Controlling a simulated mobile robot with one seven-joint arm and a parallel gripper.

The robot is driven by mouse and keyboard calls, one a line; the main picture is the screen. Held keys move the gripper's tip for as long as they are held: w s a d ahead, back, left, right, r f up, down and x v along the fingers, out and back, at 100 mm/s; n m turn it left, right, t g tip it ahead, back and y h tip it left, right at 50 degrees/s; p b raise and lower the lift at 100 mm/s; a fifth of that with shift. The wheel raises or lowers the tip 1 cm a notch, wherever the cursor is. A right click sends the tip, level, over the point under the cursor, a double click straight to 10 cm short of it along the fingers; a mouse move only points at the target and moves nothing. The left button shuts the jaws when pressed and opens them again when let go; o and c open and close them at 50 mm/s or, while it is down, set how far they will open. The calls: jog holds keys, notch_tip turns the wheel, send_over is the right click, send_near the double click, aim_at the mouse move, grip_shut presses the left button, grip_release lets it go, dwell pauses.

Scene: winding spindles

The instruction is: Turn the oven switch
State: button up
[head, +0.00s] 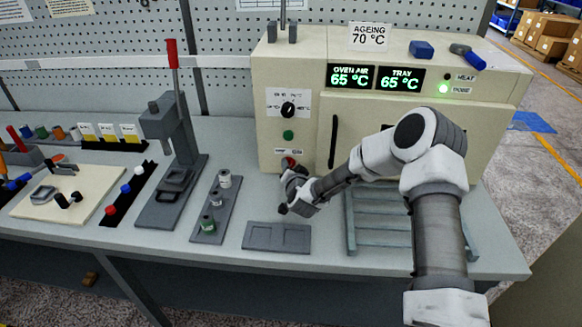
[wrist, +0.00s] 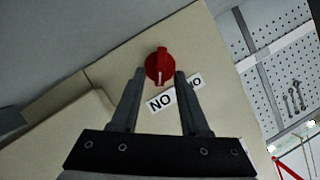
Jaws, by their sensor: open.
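The oven switch is a red round knob (wrist: 160,64) with a raised grip and a pale mark, on the cream oven front in the wrist view. A white label (wrist: 174,93) with black letters lies beside it. In the head view the red knob (head: 289,161) shows low on the oven's left front, partly hidden by my gripper (head: 292,176). In the wrist view my gripper (wrist: 160,77) is open and empty, its two fingertips either side of the knob's lower part. I cannot tell whether they reach around it or stop short.
A black dial (head: 288,109) and a green button (head: 288,135) sit above the switch. The oven door handle (head: 333,140) is to the right. A slatted rack (head: 375,222), a grey tray (head: 276,237) and a spindle holder (head: 211,222) stand below on the bench.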

jog(key=shift+w, duration=0.1)
grip_shut()
jog(key=shift+a, duration=0.15)
dwell(0.4)
jog(key=shift+a+r+n+h, duration=0.15)
jog(key=shift+a+n+h, duration=0.1)
jog(key=shift+n+h, duration=0.65)
jog(key=n, duration=0.1)
jog(key=n+h, duration=0.1)
jog(key=n, duration=0.1)
jog(key=shift+a+g, duration=0.3)
jog(key=shift+a, duration=0.05)
jog(key=shift+a+n+h, duration=0.25)
jog(key=shift+n+h, duration=0.75)
jog(key=shift+n, duration=0.1)
jog(key=shift+a+f+n+h+p, duration=0.1)
jog(key=shift+n+h+p, duration=0.15)
jog(key=shift+n+h, duration=0.3)
jog(key=shift+a+f+n+h+p, duration=0.1)
jog(key=shift+n+h+p, duration=0.2)
jog(key=shift+n, duration=0.45)
jog(key=shift+d, duration=0.1)
